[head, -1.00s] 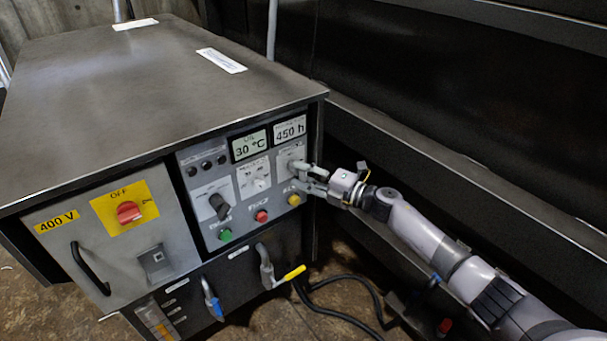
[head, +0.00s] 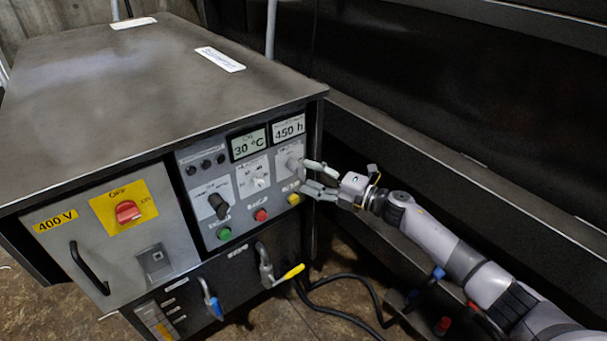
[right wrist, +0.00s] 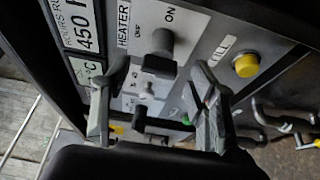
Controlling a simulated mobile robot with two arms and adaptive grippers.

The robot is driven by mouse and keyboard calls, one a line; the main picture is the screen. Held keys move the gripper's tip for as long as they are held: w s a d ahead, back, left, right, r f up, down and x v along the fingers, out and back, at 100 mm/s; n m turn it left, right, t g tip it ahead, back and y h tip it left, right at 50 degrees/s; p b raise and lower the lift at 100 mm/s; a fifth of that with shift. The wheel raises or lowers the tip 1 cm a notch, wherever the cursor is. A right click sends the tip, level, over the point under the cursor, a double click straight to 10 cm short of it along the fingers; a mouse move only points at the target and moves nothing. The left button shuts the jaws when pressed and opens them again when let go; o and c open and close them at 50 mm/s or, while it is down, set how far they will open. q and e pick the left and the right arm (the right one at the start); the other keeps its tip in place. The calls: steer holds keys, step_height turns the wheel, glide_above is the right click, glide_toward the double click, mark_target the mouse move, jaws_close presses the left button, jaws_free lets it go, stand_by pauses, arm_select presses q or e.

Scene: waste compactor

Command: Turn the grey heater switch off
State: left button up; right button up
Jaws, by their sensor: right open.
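The grey heater switch (right wrist: 161,44) sits on the control panel under a HEATER label, with OFF and ON marks beside it. In the head view the switch (head: 293,162) is just left of my right gripper (head: 306,175), at the panel's right side. My right gripper is open and empty. In the right wrist view its fingers (right wrist: 158,74) stand apart, with the switch ahead between them; they seem clear of it. I cannot tell for certain which mark the switch points to. My left gripper is not in view.
A yellow button (head: 293,199) is below the switch, and a red button (head: 261,215) is to its left. A black rotary knob (head: 218,205) and a red main switch (head: 127,211) are farther left. A yellow-handled valve (head: 290,273) is below. A dark wall ledge (head: 470,195) runs behind my arm.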

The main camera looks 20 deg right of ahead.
steer(key=v, duration=0.9)
